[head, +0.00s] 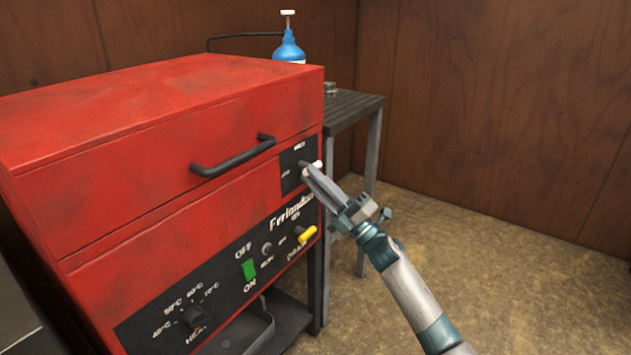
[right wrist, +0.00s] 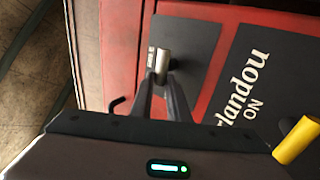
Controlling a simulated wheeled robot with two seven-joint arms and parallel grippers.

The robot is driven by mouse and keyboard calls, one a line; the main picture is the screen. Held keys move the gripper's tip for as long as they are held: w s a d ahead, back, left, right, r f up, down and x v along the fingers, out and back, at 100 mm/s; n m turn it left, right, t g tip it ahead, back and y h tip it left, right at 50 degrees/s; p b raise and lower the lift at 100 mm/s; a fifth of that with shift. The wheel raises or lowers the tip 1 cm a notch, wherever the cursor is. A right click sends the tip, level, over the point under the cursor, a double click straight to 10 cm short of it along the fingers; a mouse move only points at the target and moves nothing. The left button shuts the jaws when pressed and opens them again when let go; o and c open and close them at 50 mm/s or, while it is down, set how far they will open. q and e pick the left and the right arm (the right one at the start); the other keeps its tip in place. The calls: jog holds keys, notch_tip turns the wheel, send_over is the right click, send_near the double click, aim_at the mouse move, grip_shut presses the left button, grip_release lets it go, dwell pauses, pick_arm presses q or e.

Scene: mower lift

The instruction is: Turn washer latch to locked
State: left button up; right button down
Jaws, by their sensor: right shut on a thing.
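The red parts washer (head: 120,165) stands at the left in the head view, its lid down with a black handle (head: 232,155). The washer latch (head: 316,164) is a small pale lever on a dark plate (head: 291,172) at the right end of the front. My right gripper (head: 306,170) reaches in from the lower right and is shut on the latch. In the right wrist view the latch (right wrist: 163,62) shows as a metallic knob at the fingertips (right wrist: 162,80). The fingers partly hide it in the head view. My left gripper is out of view.
The lower panel has a green switch (head: 249,269), a dark heat knob (head: 194,316) and a yellow drain lever (head: 308,234) below the latch. A metal side table (head: 352,108) stands behind, near a blue bottle (head: 289,48). Open floor (head: 520,270) lies to the right.

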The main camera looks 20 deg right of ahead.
jog(key=c, duration=1.7)
grip_release()
jog(key=shift+s+d+f, duration=0.1)
jog(key=shift+v, duration=8.6)
